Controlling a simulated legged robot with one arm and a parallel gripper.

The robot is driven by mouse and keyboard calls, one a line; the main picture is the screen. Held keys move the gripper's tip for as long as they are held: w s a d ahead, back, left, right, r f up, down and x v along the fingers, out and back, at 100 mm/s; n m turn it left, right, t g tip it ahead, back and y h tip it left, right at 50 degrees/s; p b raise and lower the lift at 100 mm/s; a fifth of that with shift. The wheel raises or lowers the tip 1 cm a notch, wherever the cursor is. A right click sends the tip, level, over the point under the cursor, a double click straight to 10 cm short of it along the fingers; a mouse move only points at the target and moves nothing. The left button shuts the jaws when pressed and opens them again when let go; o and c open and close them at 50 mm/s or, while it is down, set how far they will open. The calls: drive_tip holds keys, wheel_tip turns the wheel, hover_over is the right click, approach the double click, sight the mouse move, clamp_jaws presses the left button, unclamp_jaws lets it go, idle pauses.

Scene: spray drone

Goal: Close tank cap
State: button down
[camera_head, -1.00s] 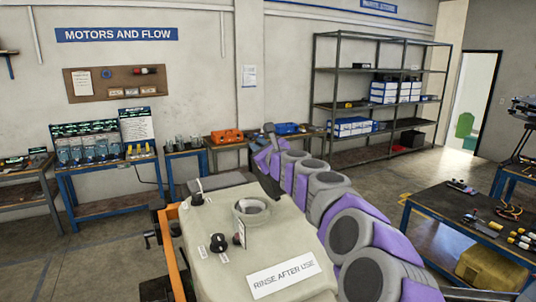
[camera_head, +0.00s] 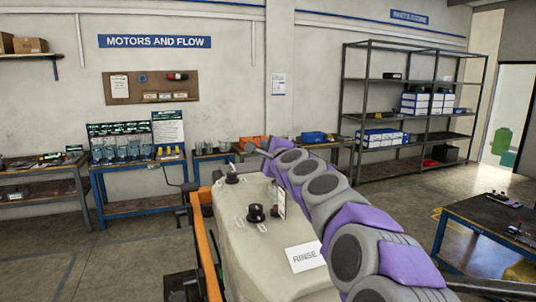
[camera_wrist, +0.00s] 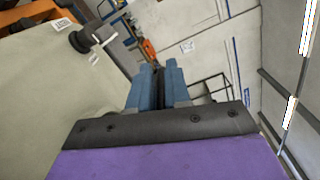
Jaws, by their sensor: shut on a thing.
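The beige tank (camera_head: 262,255) stands in front of me with a white label reading RINSE (camera_head: 306,256). A black fitting (camera_head: 256,213) sits on its top, and another black fitting with a pale lever (camera_head: 232,178) is farther back. That one also shows in the wrist view (camera_wrist: 80,40). My purple and grey arm lies across the tank's right side and hides the ringed filler opening. My gripper (camera_wrist: 156,70) has its blue fingers close together beside the tank's edge. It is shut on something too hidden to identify. I cannot make out the tank cap.
An orange frame bar (camera_head: 206,245) runs along the tank's left side. A workbench (camera_head: 137,165), a metal shelf (camera_head: 415,140) and a table at right (camera_head: 485,225) stand around.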

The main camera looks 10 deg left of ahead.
drive_tip(key=shift+s+a+f+n, duration=0.1)
drive_tip(key=shift+a+f+n, duration=0.1)
drive_tip(key=shift+n, duration=0.2)
drive_tip(key=c, duration=1.2)
unclamp_jaws()
drive_tip(key=shift+s+d+r, duration=0.1)
drive_tip(key=shift+c, duration=0.2)
drive_tip(key=shift+o, duration=0.3)
